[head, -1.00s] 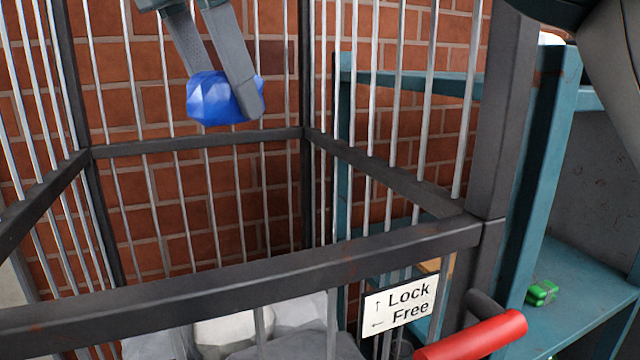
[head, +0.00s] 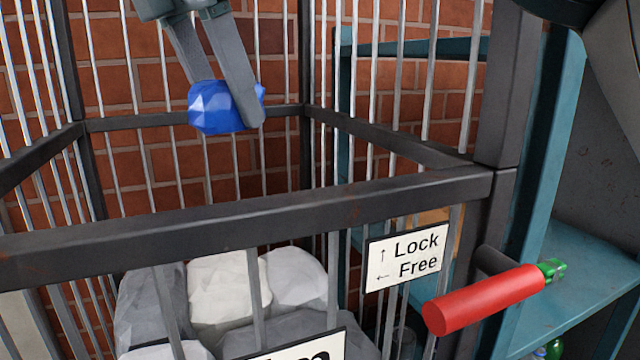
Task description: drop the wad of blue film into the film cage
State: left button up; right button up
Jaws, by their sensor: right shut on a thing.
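The wad of blue film (head: 214,108) is a faceted blue lump in the upper left of the head view. My right gripper (head: 226,105) comes down from the top edge and is shut on it, one finger crossing its right side. The film cage (head: 250,215) has a dark frame with thin light bars. The wad appears above the cage's inside, behind the front rail and well above the pale and grey wads (head: 228,290) lying at the bottom. My left gripper does not show.
A sign reading Lock and Free (head: 405,257) hangs on the cage front, beside a red handle (head: 485,298). A teal shelf (head: 575,290) stands right of the cage with small green items (head: 551,270). A brick wall is behind.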

jog(key=o, duration=1.1)
jog(key=shift+r, duration=0.15)
jog(key=p+v, duration=0.1)
jog(key=v, duration=0.5)
jog(key=shift+s+a+r, duration=0.15)
jog(key=shift+r, duration=0.2)
jog(key=shift+s+r, duration=0.2)
jog(key=shift+w+f, duration=0.1)
jog(key=shift+w, duration=0.05)
